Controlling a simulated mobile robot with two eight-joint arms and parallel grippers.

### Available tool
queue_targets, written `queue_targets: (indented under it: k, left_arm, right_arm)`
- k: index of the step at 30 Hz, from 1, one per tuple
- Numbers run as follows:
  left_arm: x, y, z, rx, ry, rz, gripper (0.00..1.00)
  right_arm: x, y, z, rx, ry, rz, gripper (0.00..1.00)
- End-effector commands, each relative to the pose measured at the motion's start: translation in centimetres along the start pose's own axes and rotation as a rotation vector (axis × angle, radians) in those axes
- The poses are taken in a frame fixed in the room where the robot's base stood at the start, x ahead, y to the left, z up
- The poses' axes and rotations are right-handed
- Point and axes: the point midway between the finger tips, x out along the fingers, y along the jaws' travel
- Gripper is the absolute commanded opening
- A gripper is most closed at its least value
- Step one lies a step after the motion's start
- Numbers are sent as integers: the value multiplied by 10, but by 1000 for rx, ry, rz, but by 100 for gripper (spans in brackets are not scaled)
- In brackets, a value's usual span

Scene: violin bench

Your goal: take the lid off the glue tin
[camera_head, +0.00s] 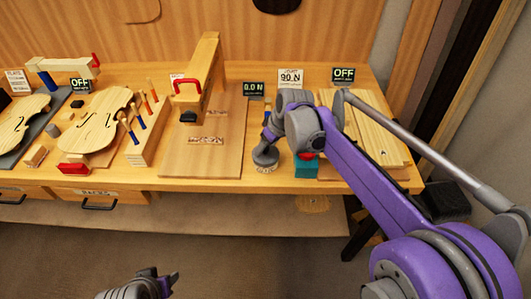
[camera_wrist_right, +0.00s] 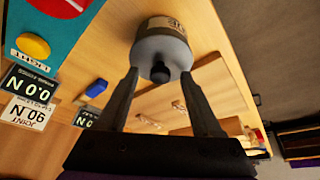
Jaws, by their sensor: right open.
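The glue tin (camera_wrist_right: 176,23) stands on the bench with its pale lettered label partly in view. Its grey lid (camera_wrist_right: 160,47) is on and has a dark round knob (camera_wrist_right: 160,73) on top. In the head view the tin (camera_head: 266,168) stands near the bench's front edge, just left of my right wrist. My right gripper (camera_wrist_right: 159,77) is open, with one finger on each side of the knob in the wrist view; I cannot tell if they touch it. My left gripper (camera_head: 158,281) is low at the bottom of the head view, away from the bench, its jaws unclear.
Violin plates (camera_head: 97,120) and tools fill the left side. Small signs (camera_head: 290,78) line the back.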

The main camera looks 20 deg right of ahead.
Motion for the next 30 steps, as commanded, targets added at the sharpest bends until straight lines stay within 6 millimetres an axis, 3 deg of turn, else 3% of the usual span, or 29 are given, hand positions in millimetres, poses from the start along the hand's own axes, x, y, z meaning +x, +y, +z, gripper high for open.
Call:
queue_targets:
  k: [2, 13, 24, 30]
  left_arm:
    - [0, 0, 0, 0, 0, 0, 50]
    - [0, 0, 0, 0, 0, 0, 50]
    - [0, 0, 0, 0, 0, 0, 50]
    - [-3, 0, -2, 0, 1, 0, 50]
  right_arm:
    - [0, 0, 0, 0, 0, 0, 66]
    - [0, 0, 0, 0, 0, 0, 2]
    - [-2, 0, 0, 0, 0, 0, 0]
    - [-26, 0, -10, 0, 0, 0, 0]
